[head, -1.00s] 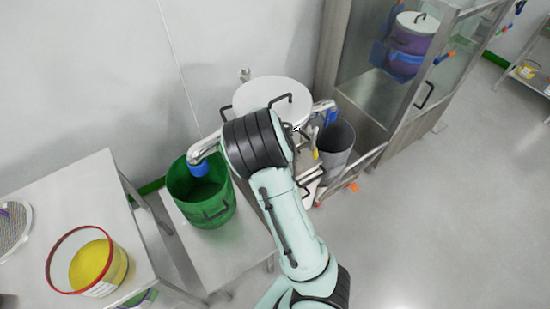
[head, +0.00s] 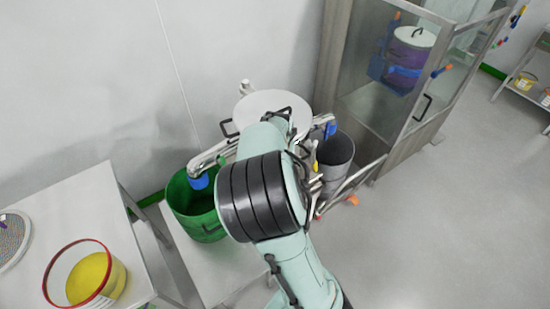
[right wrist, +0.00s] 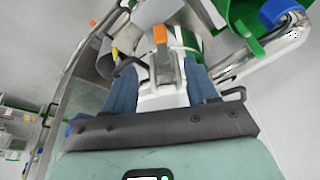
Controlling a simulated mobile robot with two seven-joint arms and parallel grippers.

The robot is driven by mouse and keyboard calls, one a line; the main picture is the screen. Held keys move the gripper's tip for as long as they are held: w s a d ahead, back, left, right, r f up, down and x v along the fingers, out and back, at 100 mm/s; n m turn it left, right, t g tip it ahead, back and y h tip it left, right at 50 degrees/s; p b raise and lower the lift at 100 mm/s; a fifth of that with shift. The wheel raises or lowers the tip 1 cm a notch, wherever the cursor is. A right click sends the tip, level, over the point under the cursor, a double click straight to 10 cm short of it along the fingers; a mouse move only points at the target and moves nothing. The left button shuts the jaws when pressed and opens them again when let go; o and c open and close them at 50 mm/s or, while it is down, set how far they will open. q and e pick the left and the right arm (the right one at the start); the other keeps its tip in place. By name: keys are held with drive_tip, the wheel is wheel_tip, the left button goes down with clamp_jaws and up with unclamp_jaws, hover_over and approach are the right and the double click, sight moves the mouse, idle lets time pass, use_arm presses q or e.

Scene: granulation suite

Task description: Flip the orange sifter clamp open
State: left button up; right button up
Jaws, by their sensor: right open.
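The orange-tipped sifter clamp (right wrist: 161,36) shows in the right wrist view, with a grey metal lever below its orange tip. My right gripper (right wrist: 161,68) is open, its two blue-grey fingers on either side of the clamp's lever. I cannot tell whether they touch it. In the head view the clamp and my right gripper are hidden behind my own arm. The sifter's round white lid (head: 268,103) shows beyond the arm. My left gripper is in neither view.
A green bin (head: 196,210) stands under a blue-ended outlet pipe (head: 198,181). A grey bin (head: 335,158) stands right of the sifter. A table with a red-rimmed yellow container (head: 93,280) is at left. A glass-fronted cabinet (head: 375,85) stands behind right; the floor right is clear.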

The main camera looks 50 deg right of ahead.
drive_tip(key=shift+r, duration=0.35)
drive_tip(key=shift+a+f, duration=0.1)
idle(0.3)
drive_tip(key=s+a+f+n+g, duration=0.1)
drive_tip(key=s+a+f+n, duration=0.15)
drive_tip(key=f, duration=0.65)
drive_tip(key=s+a+f+n+g, duration=0.1)
drive_tip(key=a+f, duration=0.3)
drive_tip(key=f, duration=0.4)
drive_tip(key=s+a+f+n+g, duration=0.2)
drive_tip(key=a+f, duration=0.2)
drive_tip(key=f, duration=0.5)
drive_tip(key=s+a+f+y, duration=0.3)
drive_tip(key=a, duration=0.7)
drive_tip(key=s+a+f+t+y, duration=0.1)
drive_tip(key=s+a+f+y, duration=0.2)
drive_tip(key=a, duration=0.7)
drive_tip(key=shift+a+f+n+y, duration=0.2)
drive_tip(key=shift+f+n+y, duration=0.15)
drive_tip(key=shift+f, duration=0.2)
